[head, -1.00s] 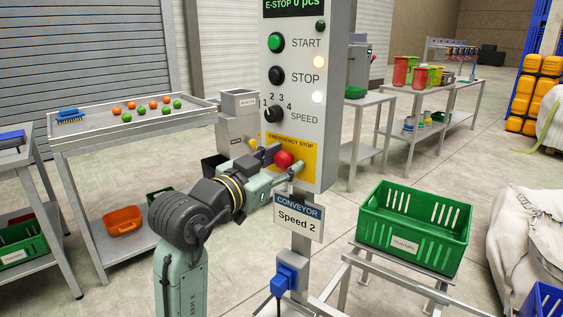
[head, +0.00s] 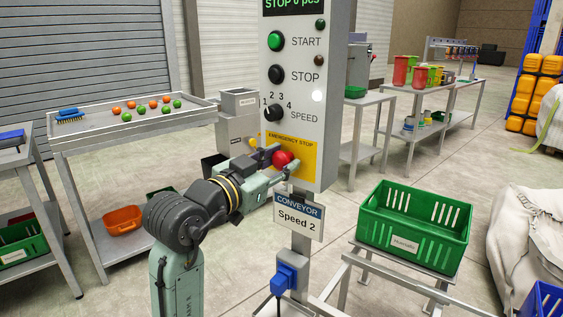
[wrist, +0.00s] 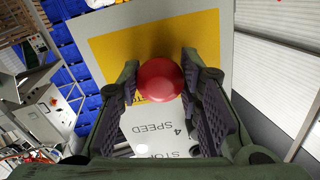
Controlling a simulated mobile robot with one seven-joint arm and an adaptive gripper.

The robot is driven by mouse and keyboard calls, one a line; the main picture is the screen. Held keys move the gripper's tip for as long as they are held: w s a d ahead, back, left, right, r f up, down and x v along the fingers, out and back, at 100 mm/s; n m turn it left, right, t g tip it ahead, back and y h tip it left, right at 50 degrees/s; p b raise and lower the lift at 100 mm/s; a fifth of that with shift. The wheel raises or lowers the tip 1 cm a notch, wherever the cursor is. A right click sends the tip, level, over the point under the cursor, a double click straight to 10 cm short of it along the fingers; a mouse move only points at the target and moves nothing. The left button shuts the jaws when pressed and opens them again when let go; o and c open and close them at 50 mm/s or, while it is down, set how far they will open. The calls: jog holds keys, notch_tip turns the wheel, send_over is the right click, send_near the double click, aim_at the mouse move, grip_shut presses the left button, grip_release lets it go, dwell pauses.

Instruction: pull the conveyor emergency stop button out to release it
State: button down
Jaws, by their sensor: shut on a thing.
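The red emergency stop button (head: 283,159) sits on the yellow plate (head: 303,153) low on the grey control panel (head: 340,110). My gripper (head: 279,165) is at the button, with one finger on each side of it. In the wrist view the red button (wrist: 161,80) lies between the ridged finger pads (wrist: 160,92), and my gripper is shut on it. The panel display (head: 293,4) is cut off at the top and reads "STOP 0 pcs". The lamp below the green one is dark, and a lower lamp is white.
A sign (head: 298,218) reading "Conveyor Speed 2" hangs just below the button on the post. A green crate (head: 413,225) stands to the right on a stand.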

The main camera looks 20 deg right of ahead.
jog(key=shift+s+a, duration=0.25)
jog(key=shift+a, duration=0.05)
jog(key=c, duration=1.1)
grip_release()
jog(key=v, duration=1.2)
jog(key=shift+a, duration=0.1)
